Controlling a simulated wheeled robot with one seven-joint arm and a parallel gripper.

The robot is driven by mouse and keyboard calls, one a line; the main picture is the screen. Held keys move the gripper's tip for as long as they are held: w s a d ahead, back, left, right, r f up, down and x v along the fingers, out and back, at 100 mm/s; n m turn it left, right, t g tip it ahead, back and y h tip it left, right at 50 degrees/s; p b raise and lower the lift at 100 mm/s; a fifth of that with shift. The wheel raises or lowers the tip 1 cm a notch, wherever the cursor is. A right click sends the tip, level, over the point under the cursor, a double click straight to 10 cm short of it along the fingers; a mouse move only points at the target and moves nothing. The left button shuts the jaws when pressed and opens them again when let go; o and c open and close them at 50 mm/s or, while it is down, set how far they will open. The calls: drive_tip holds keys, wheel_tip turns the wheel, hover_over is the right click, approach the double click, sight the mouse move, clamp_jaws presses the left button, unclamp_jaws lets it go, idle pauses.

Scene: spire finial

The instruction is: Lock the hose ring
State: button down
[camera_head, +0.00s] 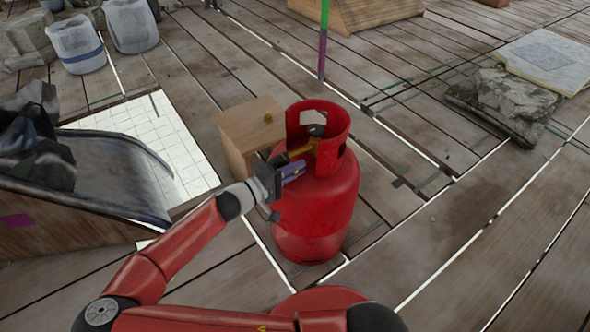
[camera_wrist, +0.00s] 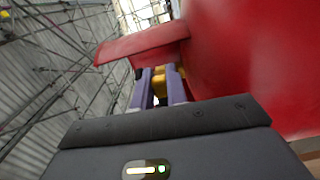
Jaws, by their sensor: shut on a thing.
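A red gas cylinder (camera_head: 312,205) stands upright on the plank floor, with an open collar around its top. A brass-yellow fitting (camera_head: 303,149) shows at the collar's opening beside a dark valve top (camera_head: 316,130). It looks like the hose ring, but it is too small to be sure. My gripper (camera_head: 294,169) reaches in from the left at the collar. In the wrist view its purple-blue fingers (camera_wrist: 159,88) are shut on the yellow fitting (camera_wrist: 160,78), partly hidden between them. The red collar (camera_wrist: 140,44) and cylinder body (camera_wrist: 240,60) are close by. The ring's lock state cannot be told.
A thin green-purple pole (camera_head: 323,45) rises behind. A rock (camera_head: 510,103) lies at right. Floor right of the cylinder is clear.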

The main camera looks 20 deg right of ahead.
drive_tip(key=f+m+b, duration=0.2)
drive_tip(key=m, duration=0.1)
drive_tip(key=shift+w+a+m, duration=0.1)
drive_tip(key=shift+w+m, duration=0.1)
drive_tip(key=shift+m, duration=0.1)
drive_tip(key=shift+w+a+f+m+b, duration=0.1)
drive_tip(key=shift+w+f+m+b, duration=0.1)
drive_tip(key=shift+m+b, duration=0.5)
drive_tip(key=shift+w+f+m+b, duration=0.15)
drive_tip(key=shift+m+b, duration=0.3)
drive_tip(key=shift+m, duration=0.45)
drive_tip(key=c, duration=1.4)
unclamp_jaws()
